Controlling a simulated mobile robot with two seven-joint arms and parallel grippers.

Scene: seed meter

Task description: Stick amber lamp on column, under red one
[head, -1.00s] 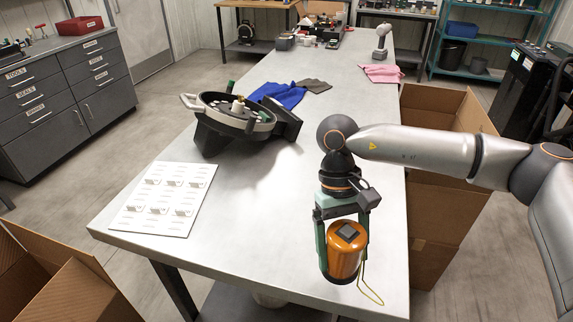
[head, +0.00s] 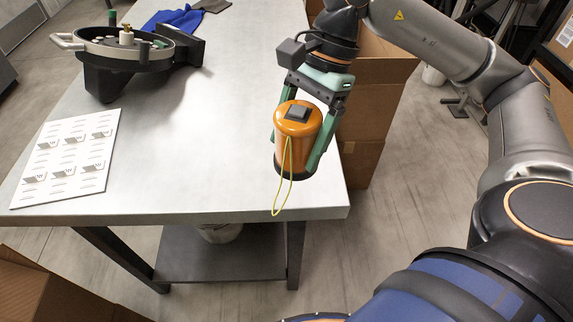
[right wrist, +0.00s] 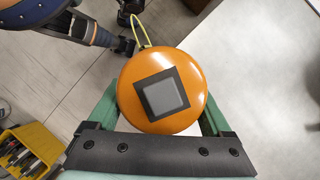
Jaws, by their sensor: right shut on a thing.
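The amber lamp (head: 297,127) is an orange cylinder with a dark square pad on its top end, a dark lower rim and a thin yellow loop hanging from it. My right gripper (head: 295,155) is shut on its sides and holds it, a little tilted, near the table's right front corner. In the right wrist view the lamp (right wrist: 186,72) sits between both green fingers, its square pad facing the camera. The column and the red lamp are not in view. My left gripper does not show.
The grey table (head: 215,150) carries a white panel with small tabs (head: 70,155) and a dark seed meter (head: 125,60) with a round open top. A cardboard box (head: 372,110) stands beyond its right edge, another (head: 40,295) at front left. A yellow bin (right wrist: 30,150) shows in the wrist view.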

